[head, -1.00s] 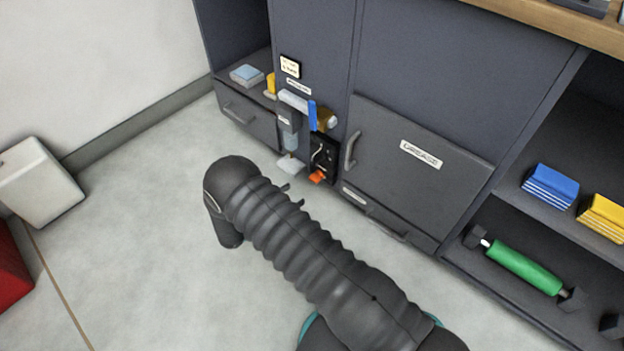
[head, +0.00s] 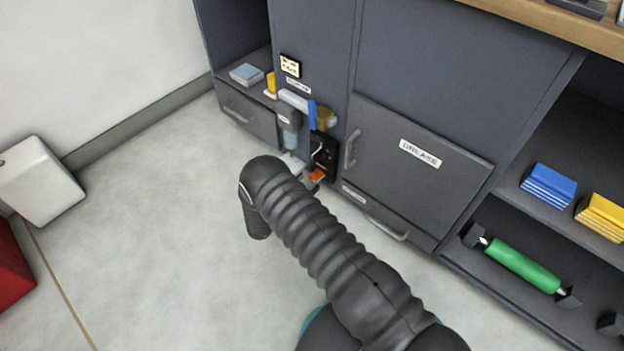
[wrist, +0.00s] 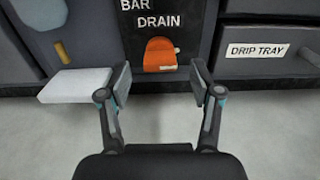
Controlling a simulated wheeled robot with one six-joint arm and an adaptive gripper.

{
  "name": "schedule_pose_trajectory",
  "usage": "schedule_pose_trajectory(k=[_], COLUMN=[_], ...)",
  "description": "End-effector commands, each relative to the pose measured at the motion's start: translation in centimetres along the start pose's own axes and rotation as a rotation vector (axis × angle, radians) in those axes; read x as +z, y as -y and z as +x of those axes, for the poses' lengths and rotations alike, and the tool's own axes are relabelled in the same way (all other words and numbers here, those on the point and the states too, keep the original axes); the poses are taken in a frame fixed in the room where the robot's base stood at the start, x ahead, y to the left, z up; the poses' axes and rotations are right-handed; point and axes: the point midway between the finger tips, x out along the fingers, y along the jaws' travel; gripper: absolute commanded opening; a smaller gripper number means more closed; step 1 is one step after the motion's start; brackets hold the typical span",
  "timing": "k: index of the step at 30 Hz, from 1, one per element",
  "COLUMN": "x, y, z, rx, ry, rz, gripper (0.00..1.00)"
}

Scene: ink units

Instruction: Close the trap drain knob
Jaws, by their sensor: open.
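The orange drain knob (wrist: 160,56) sits on a dark panel labelled with the words BAR and DRAIN. It is centred between my open fingers in the wrist view, a little beyond their tips. In the head view the orange knob (head: 317,174) shows low on the cabinet front, just past my arm. My gripper (wrist: 158,85) is open and empty, with a finger on each side of the knob and no visible contact. In the head view my arm hides the gripper's fingers.
A white block-like tray (wrist: 75,85) juts out left of the knob, close to my left finger. The drip tray drawer (wrist: 265,52) is at right. A grey door with a handle (head: 420,165) stands right of the knob. The floor (head: 170,220) at left is clear.

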Motion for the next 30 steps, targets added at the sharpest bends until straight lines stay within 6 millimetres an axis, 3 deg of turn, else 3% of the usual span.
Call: schedule_pose_trajectory(k=[7,18,25,30], x=[0.0,0.0,0.0,0.0], y=[0.0,0.0,0.0,0.0], z=[2.6,3.0,3.0,3.0], rx=[-0.002,0.0,0.0,-0.001], ry=[0.0,0.0,0.0,0.0], rz=[0.0,-0.001,-0.001,-0.003], gripper=[0.65,0.65,0.07,0.05])
